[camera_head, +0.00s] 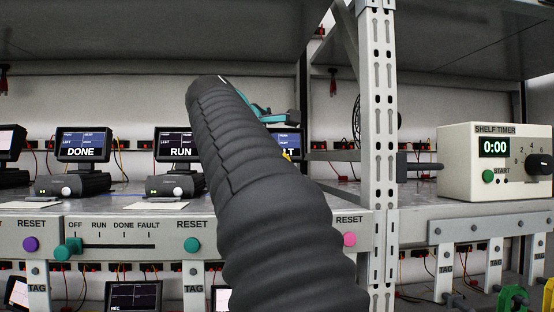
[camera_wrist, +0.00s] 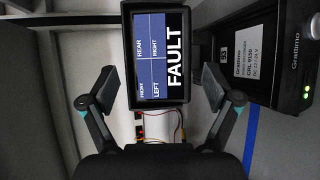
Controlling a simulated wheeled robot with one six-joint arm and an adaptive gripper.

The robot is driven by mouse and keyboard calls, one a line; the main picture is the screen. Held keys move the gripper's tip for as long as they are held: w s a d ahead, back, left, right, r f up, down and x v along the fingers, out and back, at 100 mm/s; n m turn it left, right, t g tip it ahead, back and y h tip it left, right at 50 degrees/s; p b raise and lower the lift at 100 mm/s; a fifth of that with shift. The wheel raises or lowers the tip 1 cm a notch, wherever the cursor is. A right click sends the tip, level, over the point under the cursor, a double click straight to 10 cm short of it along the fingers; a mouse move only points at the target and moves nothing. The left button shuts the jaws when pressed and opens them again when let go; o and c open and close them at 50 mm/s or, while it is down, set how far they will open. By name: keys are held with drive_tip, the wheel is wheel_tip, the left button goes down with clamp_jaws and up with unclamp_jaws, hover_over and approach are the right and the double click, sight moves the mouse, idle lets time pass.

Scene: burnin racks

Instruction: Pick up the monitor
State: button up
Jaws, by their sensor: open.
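A small black monitor (camera_wrist: 158,98) with a blue-and-white screen reading FAULT fills the middle of the wrist view, turned sideways there. In the head view only its right part (camera_head: 292,143), with the letters "LT", shows behind my arm. My gripper (camera_wrist: 160,84) is open, with one finger on each side of the monitor and visible gaps between fingers and casing. The fingers are not touching it. A dark box (camera_wrist: 285,45) labelled Grattimo, with green lights, is beside the monitor. In the head view my arm hides most of the gripper.
Other monitors reading DONE (camera_head: 83,145) and RUN (camera_head: 178,141) stand left on the same shelf. A perforated rack post (camera_head: 380,150) rises to the right, with a shelf timer (camera_head: 488,163) beyond it. Red and yellow wires (camera_wrist: 180,125) hang behind the monitor.

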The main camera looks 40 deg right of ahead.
drive_tip(key=x, duration=0.4)
drive_tip(key=shift+w+d, duration=0.15)
drive_tip(key=shift+w, duration=0.05)
drive_tip(key=c, duration=1)
drive_tip(key=shift+r, duration=0.25)
